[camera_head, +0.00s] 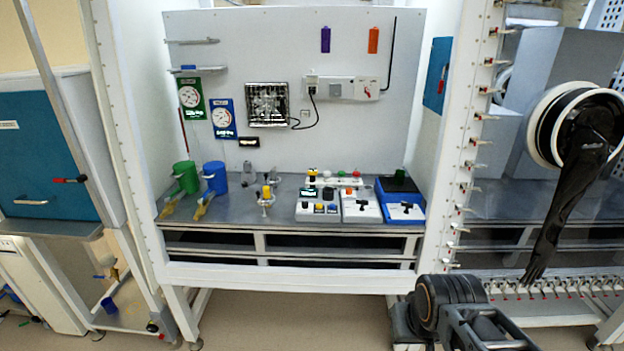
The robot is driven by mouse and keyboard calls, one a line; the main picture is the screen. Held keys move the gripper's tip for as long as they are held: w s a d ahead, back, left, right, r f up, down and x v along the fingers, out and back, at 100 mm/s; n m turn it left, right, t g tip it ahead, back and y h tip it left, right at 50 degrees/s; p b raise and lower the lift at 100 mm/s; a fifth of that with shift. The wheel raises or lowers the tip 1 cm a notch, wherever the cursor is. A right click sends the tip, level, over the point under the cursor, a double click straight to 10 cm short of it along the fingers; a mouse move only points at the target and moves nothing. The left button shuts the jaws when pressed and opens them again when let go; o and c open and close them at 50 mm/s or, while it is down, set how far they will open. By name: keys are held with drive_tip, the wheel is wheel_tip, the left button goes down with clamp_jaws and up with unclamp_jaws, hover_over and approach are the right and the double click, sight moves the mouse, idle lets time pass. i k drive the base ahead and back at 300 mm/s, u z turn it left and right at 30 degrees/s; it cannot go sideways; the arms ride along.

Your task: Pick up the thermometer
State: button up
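I cannot clearly make out a thermometer. A thin dark red stick (184,132) stands upright above the green jug (185,177) at the left of the open bench; it may be the thermometer, but it is too small to tell. Its lower end is hidden behind or inside the jug. Part of my arm shows at the bottom right, below and in front of the bench. My gripper's fingers are not in view.
A blue jug (215,178) stands beside the green one. A yellow-topped valve (266,196), grey control boxes (318,207) and a blue box (400,199) stand on the metal bench (235,224). White frame posts flank it. A black glove (566,200) hangs at the right.

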sight(312, 173)
drive_tip(key=u, duration=0.7)
drive_tip(key=i, duration=0.75)
drive_tip(key=u, duration=1)
drive_tip(key=i, duration=0.95)
drive_tip(key=z, duration=0.6)
drive_tip(key=i, duration=0.75)
drive_tip(key=z, duration=0.5)
